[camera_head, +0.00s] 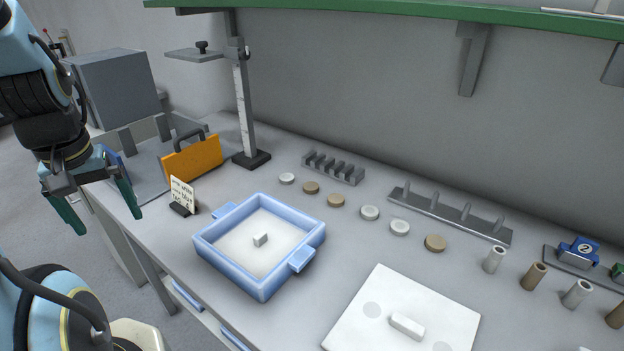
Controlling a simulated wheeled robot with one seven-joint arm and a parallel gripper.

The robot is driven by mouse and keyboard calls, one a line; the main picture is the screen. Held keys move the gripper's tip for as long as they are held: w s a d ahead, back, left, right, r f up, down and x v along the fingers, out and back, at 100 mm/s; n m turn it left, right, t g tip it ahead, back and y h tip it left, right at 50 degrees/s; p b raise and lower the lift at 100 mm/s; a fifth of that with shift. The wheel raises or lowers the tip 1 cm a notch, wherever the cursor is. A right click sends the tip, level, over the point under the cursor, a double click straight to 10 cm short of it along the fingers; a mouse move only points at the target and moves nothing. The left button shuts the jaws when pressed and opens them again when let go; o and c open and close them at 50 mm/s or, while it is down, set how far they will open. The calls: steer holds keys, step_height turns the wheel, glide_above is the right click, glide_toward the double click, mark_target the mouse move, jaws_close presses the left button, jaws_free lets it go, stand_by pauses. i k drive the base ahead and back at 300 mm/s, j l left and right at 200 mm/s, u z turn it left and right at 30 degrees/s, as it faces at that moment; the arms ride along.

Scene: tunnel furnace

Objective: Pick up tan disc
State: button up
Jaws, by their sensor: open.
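Three tan discs lie flat on the grey bench: one tan disc (311,187) at the left of the row, another tan disc (335,200) just right of it, and a larger-looking tan disc (435,243) farther right. White discs lie in the same row: one white disc (287,178) at the left end, and two more between the tan ones, a white disc (370,213) and a white disc (399,228). My gripper (97,208) is at the left, open and empty, its green fingers pointing down, well apart from the discs.
A blue-rimmed tray (207,251) stands in front of the discs. A white plate with a handle (450,305) lies at right front. A slotted rack (333,167) and pegged rack (450,212) stand behind. A stand (245,110), orange panel (192,158) and sign (182,193) are left.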

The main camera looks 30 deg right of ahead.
mark_target(311, 187)
steer(key=z, duration=1.15)
steer(key=k+l+u, duration=0.1)
steer(key=u, duration=0.3)
steer(key=k+l+u, duration=0.1)
steer(key=u, duration=0.25)
steer(key=k+l+u, duration=0.15)
steer(key=u, duration=0.25)
steer(key=k+l+u, duration=0.1)
steer(key=u, duration=0.25)
